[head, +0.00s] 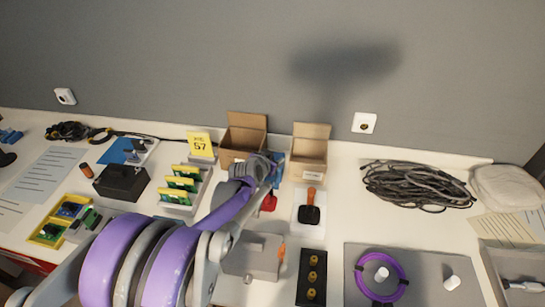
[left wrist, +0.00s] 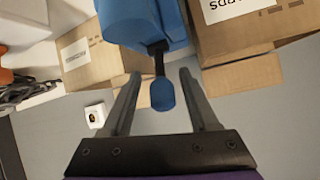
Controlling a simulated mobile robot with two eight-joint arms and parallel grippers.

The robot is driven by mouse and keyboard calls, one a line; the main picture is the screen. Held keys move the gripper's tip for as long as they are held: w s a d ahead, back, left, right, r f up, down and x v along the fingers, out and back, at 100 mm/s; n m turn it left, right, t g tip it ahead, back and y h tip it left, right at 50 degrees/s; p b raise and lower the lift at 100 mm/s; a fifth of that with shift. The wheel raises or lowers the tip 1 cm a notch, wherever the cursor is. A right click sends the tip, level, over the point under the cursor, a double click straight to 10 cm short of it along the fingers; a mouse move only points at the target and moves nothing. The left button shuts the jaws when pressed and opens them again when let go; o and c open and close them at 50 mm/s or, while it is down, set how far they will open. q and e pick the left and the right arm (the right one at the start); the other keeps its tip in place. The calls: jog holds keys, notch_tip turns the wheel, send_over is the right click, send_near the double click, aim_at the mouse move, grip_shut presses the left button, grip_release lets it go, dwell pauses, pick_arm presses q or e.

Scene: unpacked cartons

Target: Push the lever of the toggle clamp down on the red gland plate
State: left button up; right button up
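The red gland plate (head: 269,203) shows only as a small patch in the head view, largely hidden behind my left arm. A blue piece (head: 279,159) stands behind it, beside my left gripper (head: 263,166). In the left wrist view a blue body (left wrist: 140,22) carries a short black rod with a blue tip (left wrist: 162,95); this looks like the clamp and its lever, but I cannot tell for sure. My left gripper (left wrist: 158,100) is open, one finger on each side of the blue tip, with gaps between. My right gripper is not in view.
Two open cartons (head: 243,135) (head: 310,150) stand close behind the gripper. To the right is a white plate (head: 300,226) with an orange-handled black piece. A grey fixture (head: 255,262) and black block (head: 312,277) lie nearer. Green cards in a rack (head: 182,180) stand left.

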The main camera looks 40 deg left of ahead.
pick_arm(q)
jog(key=p+v, duration=0.1)
jog(key=v, duration=0.9)
jog(key=shift+s+r+p, duration=0.3)
jog(key=shift+p, duration=0.1)
